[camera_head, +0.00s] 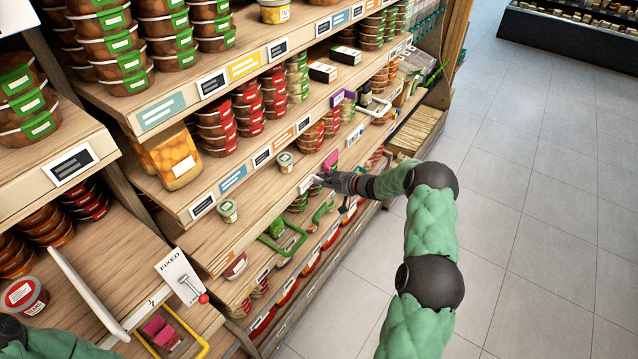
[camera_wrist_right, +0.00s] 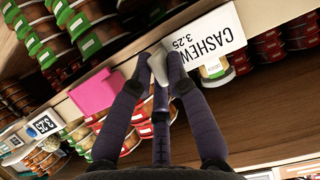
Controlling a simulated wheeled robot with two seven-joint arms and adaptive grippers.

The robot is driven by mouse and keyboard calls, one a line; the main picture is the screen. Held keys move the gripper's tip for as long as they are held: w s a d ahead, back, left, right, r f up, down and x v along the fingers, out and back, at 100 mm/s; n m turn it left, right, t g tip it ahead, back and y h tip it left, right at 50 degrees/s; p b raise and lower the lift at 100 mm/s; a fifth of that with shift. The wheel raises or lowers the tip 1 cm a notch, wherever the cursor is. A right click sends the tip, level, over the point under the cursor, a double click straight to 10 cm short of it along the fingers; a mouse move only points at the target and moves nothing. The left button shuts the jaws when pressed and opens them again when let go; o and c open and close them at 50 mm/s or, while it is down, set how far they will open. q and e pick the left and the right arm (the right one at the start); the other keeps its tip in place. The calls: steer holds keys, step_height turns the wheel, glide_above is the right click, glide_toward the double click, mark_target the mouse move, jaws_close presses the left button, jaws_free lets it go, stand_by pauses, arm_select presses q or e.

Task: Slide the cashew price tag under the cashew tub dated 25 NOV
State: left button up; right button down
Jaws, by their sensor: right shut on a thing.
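My right gripper (camera_head: 322,181) reaches to the edge of the middle shelf. In the right wrist view its fingers (camera_wrist_right: 160,72) are shut on the white cashew price tag (camera_wrist_right: 207,38), which reads CASHEW 3.25. The tag (camera_head: 307,184) looks small and pale at the shelf edge in the head view. A small tub (camera_wrist_right: 214,69) is partly hidden behind the tag. Two small tubs with green-rimmed lids stand apart on this shelf, one nearer (camera_head: 228,210) and one farther back (camera_head: 285,161). I cannot read their dates. My left gripper is not in view.
A pink card (camera_wrist_right: 94,91) is beside the fingers; it also shows in the head view (camera_head: 331,160). Stacked tubs (camera_head: 216,128) fill the shelf above. A lever panel marked FIXED (camera_head: 180,275) stands at lower left. The tiled floor (camera_head: 530,220) at right is clear.

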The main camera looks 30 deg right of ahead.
steer(key=c, duration=1.2)
jaws_free()
steer(key=shift+s, duration=0.1)
steer(key=v, duration=1.2)
